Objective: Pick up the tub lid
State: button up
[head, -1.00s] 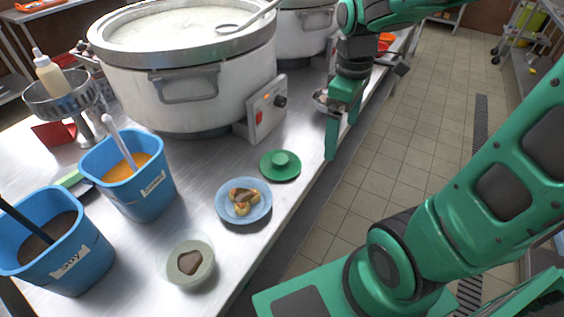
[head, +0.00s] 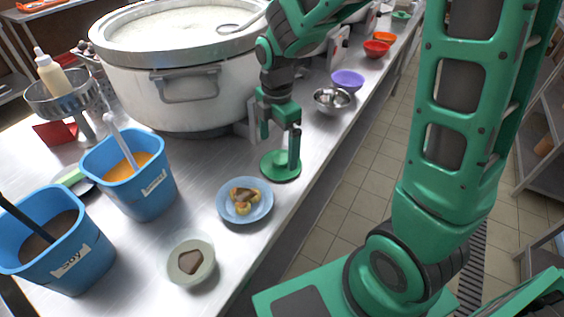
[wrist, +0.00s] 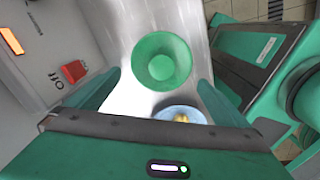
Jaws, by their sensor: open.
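The tub lid (head: 271,173) is a round green disc with a raised knob, lying on the steel counter near its front edge. My gripper (head: 279,152) is open and empty, pointing down over the lid. In the head view one finger hides part of the lid. In the wrist view the lid (wrist: 162,61) shows whole, ahead of the gap between my two spread fingers (wrist: 160,88). I cannot tell exactly how high the fingertips are above it.
A blue plate with food (head: 254,214) sits close to the lid. A big white stockpot (head: 130,93) with a control box stands behind. A steel bowl (head: 332,100) and a purple bowl (head: 348,79) lie to the right; blue tubs (head: 148,190) stand left.

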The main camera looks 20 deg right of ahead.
aim_at(279, 159)
jog(key=shift+d+f, duration=0.15)
jog(key=shift+f, duration=2.65)
jog(key=c, duration=0.7)
